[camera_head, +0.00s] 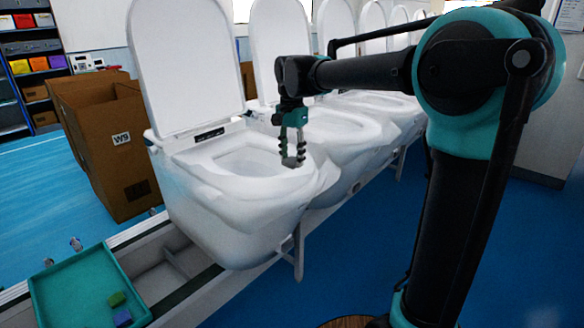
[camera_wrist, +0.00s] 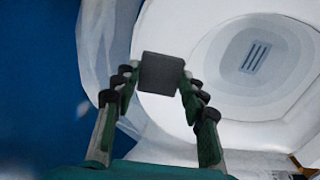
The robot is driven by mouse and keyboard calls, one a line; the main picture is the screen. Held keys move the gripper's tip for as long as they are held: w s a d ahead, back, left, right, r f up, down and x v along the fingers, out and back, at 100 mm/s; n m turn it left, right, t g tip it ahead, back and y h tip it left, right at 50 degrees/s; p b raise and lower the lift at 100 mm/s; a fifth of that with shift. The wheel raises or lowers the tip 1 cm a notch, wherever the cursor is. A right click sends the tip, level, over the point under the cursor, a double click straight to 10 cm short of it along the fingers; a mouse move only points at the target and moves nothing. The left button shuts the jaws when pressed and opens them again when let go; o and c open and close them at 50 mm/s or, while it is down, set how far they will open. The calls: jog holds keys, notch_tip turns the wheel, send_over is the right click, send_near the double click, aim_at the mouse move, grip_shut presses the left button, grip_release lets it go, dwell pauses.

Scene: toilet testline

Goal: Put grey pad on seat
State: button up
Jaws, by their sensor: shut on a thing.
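The grey pad (camera_wrist: 161,73) is a small dark square held between the fingertips of my gripper (camera_wrist: 158,80) in the wrist view. In the head view my gripper (camera_head: 292,160) points down over the right front part of the nearest toilet's seat (camera_head: 235,180), and the pad shows as a small dark piece at its tips. The seat rim (camera_wrist: 165,110) lies behind the pad in the wrist view. Whether the pad touches the seat, I cannot tell. The toilet's lid (camera_head: 185,65) stands upright.
More toilets (camera_head: 340,130) stand in a row behind. A green tray (camera_head: 85,290) with a green block (camera_head: 116,299) and a blue block (camera_head: 122,317) is at the lower left. A cardboard box (camera_head: 110,150) stands left of the toilet. Blue floor (camera_head: 255,300) is clear in front.

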aim_at(292, 160)
jog(key=shift+f, duration=2)
jog(key=o, duration=0.7)
jog(key=shift+f, duration=0.1)
notch_tip(292, 160, up, 12)
jog(key=shift+r, duration=0.1)
jog(key=s+d+f+n+t, duration=0.1)
jog(key=s+d+f+n, duration=0.1)
jog(key=s+d+f, duration=0.4)
jog(key=s+d+f+n+t, duration=0.1)
jog(key=s+d+f+n, duration=0.2)
jog(key=s+d+f, duration=0.4)
jog(key=s+d+f+n+t, duration=0.2)
jog(key=s+d+f, duration=0.4)
jog(key=f, duration=1.2)
jog(key=shift+s+d+f+n, duration=0.1)
jog(key=shift+d+n, duration=0.05)
jog(key=shift+d, duration=1.05)
jog(key=shift+s+d+f+n, duration=0.1)
jog(key=shift+d+n, duration=0.05)
jog(key=shift+d, duration=1)
